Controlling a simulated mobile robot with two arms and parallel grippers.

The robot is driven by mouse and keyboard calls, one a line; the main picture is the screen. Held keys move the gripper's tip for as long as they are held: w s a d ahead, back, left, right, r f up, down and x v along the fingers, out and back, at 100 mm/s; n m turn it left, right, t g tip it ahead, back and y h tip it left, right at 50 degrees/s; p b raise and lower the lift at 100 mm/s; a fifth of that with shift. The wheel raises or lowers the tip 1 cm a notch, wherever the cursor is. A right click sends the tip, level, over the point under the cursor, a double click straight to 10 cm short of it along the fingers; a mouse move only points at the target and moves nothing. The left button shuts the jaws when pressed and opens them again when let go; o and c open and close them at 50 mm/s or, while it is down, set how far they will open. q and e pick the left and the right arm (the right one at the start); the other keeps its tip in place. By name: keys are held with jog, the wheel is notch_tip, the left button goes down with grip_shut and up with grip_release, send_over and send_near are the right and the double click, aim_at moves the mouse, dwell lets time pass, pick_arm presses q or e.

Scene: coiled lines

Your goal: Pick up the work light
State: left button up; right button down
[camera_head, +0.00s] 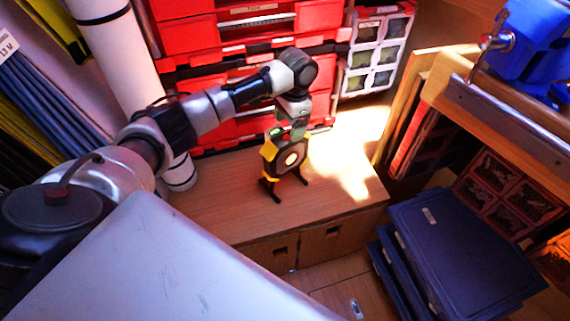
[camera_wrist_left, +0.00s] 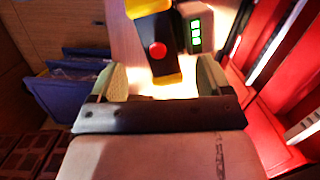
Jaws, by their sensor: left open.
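The work light (camera_head: 285,157) is a yellow and dark body with a round pale lens and short black legs. It stands upright on the wooden chest top (camera_head: 225,205). My left gripper (camera_head: 289,131) points down right above it. In the left wrist view, the work light (camera_wrist_left: 152,30) shows its yellow and black casing, a red button and a grey block with green lights. The open fingers (camera_wrist_left: 163,78) stand apart at either side of its near end. I cannot tell whether they touch it. My right gripper is not in view.
Red drawers (camera_head: 235,65) and a clear-fronted organiser (camera_head: 378,50) stand behind. A white tube (camera_head: 122,50) stands left. Dark blue cases (camera_head: 460,255) are stacked at lower right. A wooden shelf (camera_head: 510,105) bears a blue object (camera_head: 530,45). The chest top around the light is clear.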

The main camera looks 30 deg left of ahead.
aim_at(286, 137)
pick_arm(q)
jog(key=f, duration=0.2)
jog(key=s+f, duration=0.1)
jog(key=shift+a+f, duration=0.2)
jog(key=shift+f, duration=0.2)
jog(key=shift+w, duration=0.1)
grip_shut()
jog(key=shift+r, duration=0.15)
